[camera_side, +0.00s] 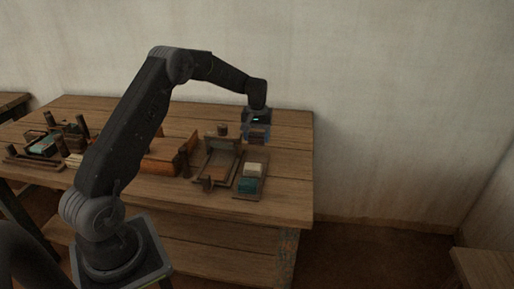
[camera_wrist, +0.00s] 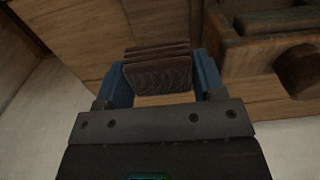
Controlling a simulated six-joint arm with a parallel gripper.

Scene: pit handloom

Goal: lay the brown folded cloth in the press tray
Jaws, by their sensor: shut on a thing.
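My gripper (camera_side: 257,128) is above the back right part of the wooden table, shut on the brown folded cloth (camera_side: 259,136). In the wrist view the cloth (camera_wrist: 158,72) shows dark brown folded layers between the two blue fingers of my gripper (camera_wrist: 163,80). A wooden frame with a raised back board (camera_side: 219,147), which looks like the press tray, stands to the left of my gripper. In the wrist view a wooden box-like part (camera_wrist: 240,52) with a round knob lies at the upper right, apart from the cloth. I cannot tell how high the cloth is above the table.
A shallow wooden tray (camera_side: 248,195) holds a teal cloth (camera_side: 247,185) and a cream cloth (camera_side: 252,169) in front of my gripper. An orange-brown block (camera_side: 162,163) and a small loom-like frame (camera_side: 45,147) stand farther left.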

